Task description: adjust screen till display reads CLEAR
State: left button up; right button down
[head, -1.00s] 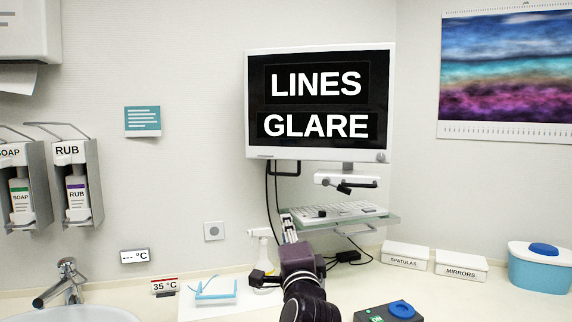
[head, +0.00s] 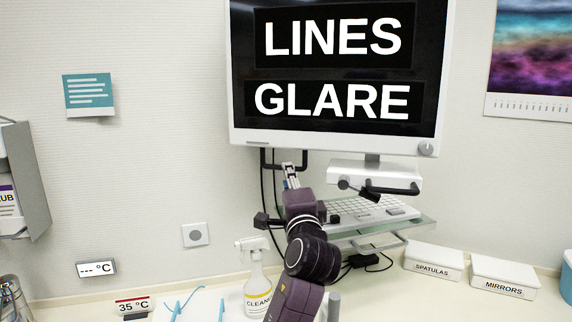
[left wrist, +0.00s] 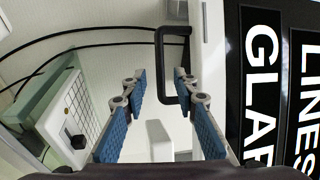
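The white-framed screen (head: 334,137) hangs on the wall and reads LINES above GLARE. It shows sideways at the right of the left wrist view (left wrist: 283,25). A knob (head: 426,149) sits at its lower right corner. A black handle (left wrist: 159,62) hangs under its lower left edge. A white bracket (head: 352,174) with dark levers is below the screen. My left gripper (head: 291,172) is just below the black handle. In the left wrist view, its blue-padded fingers (left wrist: 160,78) are open and empty, with the handle just ahead of the tips. My right gripper is out of view.
A keyboard (head: 372,212) lies on a glass shelf (head: 422,227) beside my arm. A spray bottle (head: 256,292) stands to its left. Cables hang under the screen. Boxes of spatulas (head: 433,263) and mirrors (head: 504,278) stand at the right.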

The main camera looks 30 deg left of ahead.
pick_arm(q)
jog(key=p+x, duration=0.1)
jog(key=x, duration=0.4)
jog(key=shift+w+a+p, duration=0.2)
jog(key=shift+w+p, duration=0.05)
jog(key=shift+p, duration=0.05)
grip_shut()
